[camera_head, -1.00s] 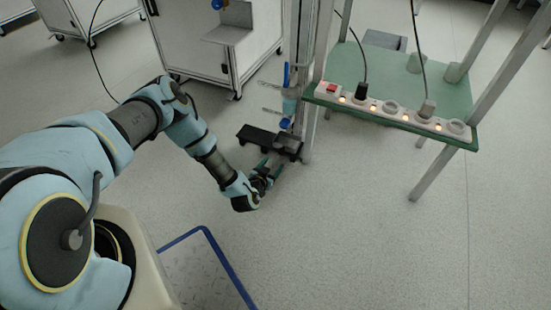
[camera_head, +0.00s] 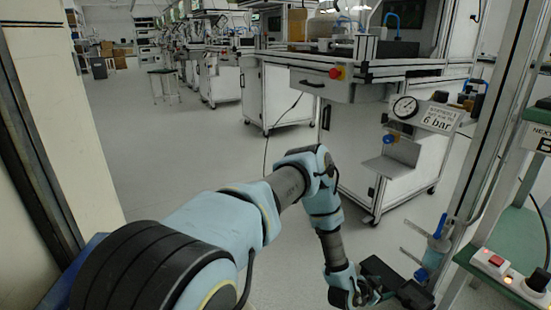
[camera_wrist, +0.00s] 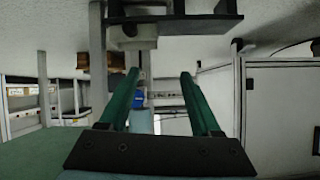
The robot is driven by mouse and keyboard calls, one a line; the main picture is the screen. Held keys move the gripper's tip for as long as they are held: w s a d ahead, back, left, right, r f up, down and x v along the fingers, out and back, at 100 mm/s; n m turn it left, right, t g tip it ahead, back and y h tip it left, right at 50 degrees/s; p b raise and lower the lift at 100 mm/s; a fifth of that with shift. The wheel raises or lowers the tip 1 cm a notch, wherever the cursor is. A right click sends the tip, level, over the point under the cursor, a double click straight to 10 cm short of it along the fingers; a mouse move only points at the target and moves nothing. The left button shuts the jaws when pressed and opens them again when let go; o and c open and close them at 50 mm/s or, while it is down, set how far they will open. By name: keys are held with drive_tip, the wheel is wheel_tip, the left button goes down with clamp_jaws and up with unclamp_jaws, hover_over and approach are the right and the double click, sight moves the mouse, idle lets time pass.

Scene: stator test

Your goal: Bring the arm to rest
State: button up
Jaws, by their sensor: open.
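My arm reaches from the bottom of the head view toward the lower right, bent at its elbow and wrist.
A white cabinet bench (camera_head: 385,165) with a pressure gauge (camera_head: 405,107) stands behind my arm. A blue-capped bottle (camera_head: 436,250) hangs by the post (camera_head: 478,185). A green shelf with a power strip (camera_head: 515,277) is at right. Open floor (camera_head: 190,165) lies left.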

drive_tip(key=w+a+r+n+y, duration=0.1)
drive_tip(key=w+a+r+y, duration=0.2)
drive_tip(key=w+a+r, duration=0.75)
drive_tip(key=a+r+n+g+y, duration=0.1)
drive_tip(key=a+r+n+y, duration=0.2)
drive_tip(key=a+r, duration=0.9)
drive_tip(key=s+a+r+n+g+y, duration=0.35)
drive_tip(key=s+a+r+n, duration=0.45)
drive_tip(key=s+a+r, duration=1.05)
wheel_tip(320, 180, up, 33)
drive_tip(key=w+a+p, duration=0.1)
drive_tip(key=w+p, duration=0.1)
drive_tip(key=p, duration=3.1)
drive_tip(key=shift+a+y+p, duration=0.3)
drive_tip(key=shift+a+y, duration=0.05)
drive_tip(key=shift+f, duration=0.15)
